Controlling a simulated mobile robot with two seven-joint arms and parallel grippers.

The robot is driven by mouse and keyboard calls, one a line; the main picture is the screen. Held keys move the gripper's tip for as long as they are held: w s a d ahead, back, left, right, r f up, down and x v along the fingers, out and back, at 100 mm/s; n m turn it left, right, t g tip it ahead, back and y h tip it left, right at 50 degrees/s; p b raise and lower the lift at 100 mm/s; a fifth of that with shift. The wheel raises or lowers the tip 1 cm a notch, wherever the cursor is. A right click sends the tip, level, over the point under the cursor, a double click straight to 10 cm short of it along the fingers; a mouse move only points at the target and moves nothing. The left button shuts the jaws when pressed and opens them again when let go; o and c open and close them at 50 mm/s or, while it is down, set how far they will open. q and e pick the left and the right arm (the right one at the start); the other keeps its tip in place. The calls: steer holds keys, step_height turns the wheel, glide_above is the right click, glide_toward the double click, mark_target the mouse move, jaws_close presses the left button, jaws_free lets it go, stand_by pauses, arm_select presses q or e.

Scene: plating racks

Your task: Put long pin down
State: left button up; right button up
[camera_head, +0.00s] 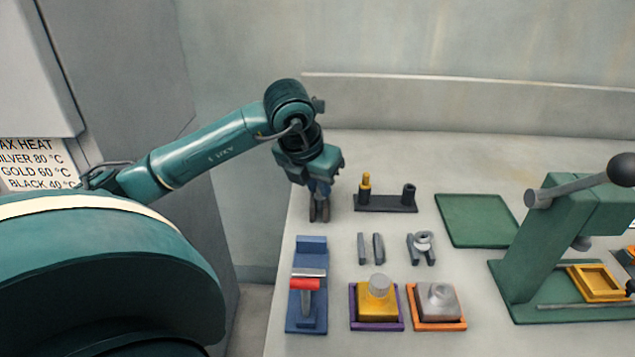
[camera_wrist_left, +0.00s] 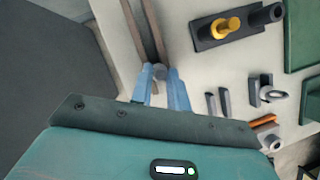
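A yellow pin (camera_head: 366,187) stands upright at the left end of a dark rack (camera_head: 388,208); which thing is the long pin is not certain. The yellow pin also shows in the left wrist view (camera_wrist_left: 225,27). A dark post (camera_head: 408,193) stands at the rack's right end. My left gripper (camera_head: 319,213) points down over the table, left of the rack and apart from it.
Two grey bars (camera_head: 371,248) and a forked grey part (camera_head: 422,247) lie before the rack. A blue stand (camera_head: 293,319) with a red-handled tool, a purple tray (camera_head: 353,316) and an orange tray (camera_head: 463,325) are nearer. A green mat (camera_head: 477,220) and green press (camera_head: 560,240) stand right.

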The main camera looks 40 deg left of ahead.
arm_select(q)
steer(key=o, duration=0.5)
steer(key=p+v, duration=0.1)
steer(key=v, duration=1.1)
steer(key=shift+r, duration=0.1)
